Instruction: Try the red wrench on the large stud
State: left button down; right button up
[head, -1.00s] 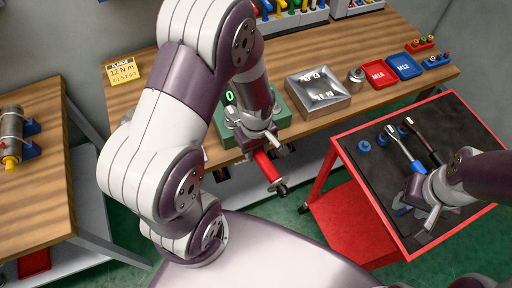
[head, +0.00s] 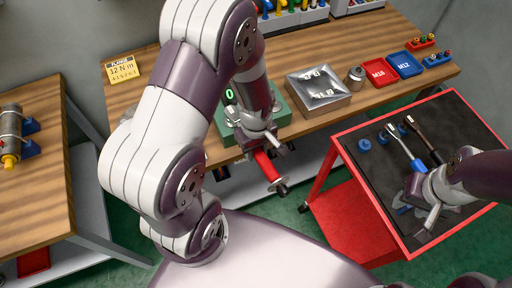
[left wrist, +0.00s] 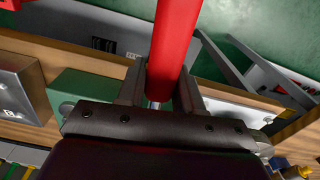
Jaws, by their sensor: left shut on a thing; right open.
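My left gripper (head: 258,139) is shut on the red wrench (head: 267,166), over the front edge of the workbench by a green block (head: 279,108). In the left wrist view the red wrench (left wrist: 173,42) runs up from between the fingers of the left gripper (left wrist: 160,95), with a short bright metal part below the red. The wrench's far end is hard to make out. I cannot see the large stud; my left arm covers part of the green block. My right gripper (head: 428,196) is open over the tool cart, near a blue-handled wrench (head: 407,150).
The red-rimmed tool cart (head: 392,229) also holds a dark-handled wrench (head: 424,138) and blue sockets (head: 364,145). A metal tray of bolts (head: 313,104), a red M16 tray (head: 380,73) and a blue M12 tray (head: 405,66) stand on the workbench. Another bench (head: 42,170) is at left.

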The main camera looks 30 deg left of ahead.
pick_arm(q)
jog(key=shift+s+a, duration=0.1)
jog(key=shift+s, duration=0.1)
dwell(0.5)
jog(key=shift+s+a+m, duration=0.1)
jog(key=shift+s+m, duration=0.1)
jog(key=shift+m, duration=0.1)
jog(key=shift+f, duration=0.1)
jog(key=shift+s+a+m+p, duration=0.45)
jog(key=shift+s+m+p, duration=0.05)
jog(key=shift+m+p, duration=0.1)
dwell(0.5)
jog(key=shift+w+d+n, duration=0.3)
jog(key=shift+w+n, duration=0.1)
jog(key=shift+w+d+n, duration=0.45)
jog(key=shift+w+n, duration=0.05)
jog(key=shift+w, duration=0.05)
